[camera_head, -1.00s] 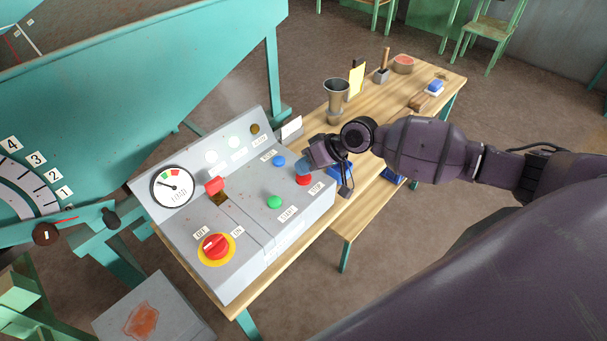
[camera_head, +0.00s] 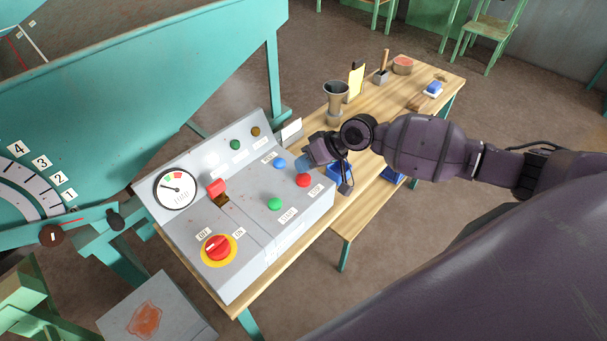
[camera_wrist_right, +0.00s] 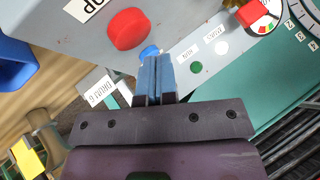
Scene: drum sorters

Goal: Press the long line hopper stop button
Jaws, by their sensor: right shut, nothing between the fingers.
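The red stop button (camera_head: 304,180) sits at the right end of the grey control box (camera_head: 247,240), beside a "STOP" label. In the right wrist view the red button (camera_wrist_right: 128,28) is large, just beyond and left of the fingertips. My right gripper (camera_head: 303,164) is shut and empty, with its blue fingertips just above and behind the red button, apart from it as far as I can tell. The fingers (camera_wrist_right: 154,62) also show in the wrist view, with a blue button (camera_wrist_right: 149,52) partly hidden behind them. My left gripper is out of view.
The box also bears a green start button (camera_head: 274,204), a blue button (camera_head: 280,163), a red rotary switch (camera_head: 217,247), a red-capped switch (camera_head: 217,187) and a gauge (camera_head: 176,189).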

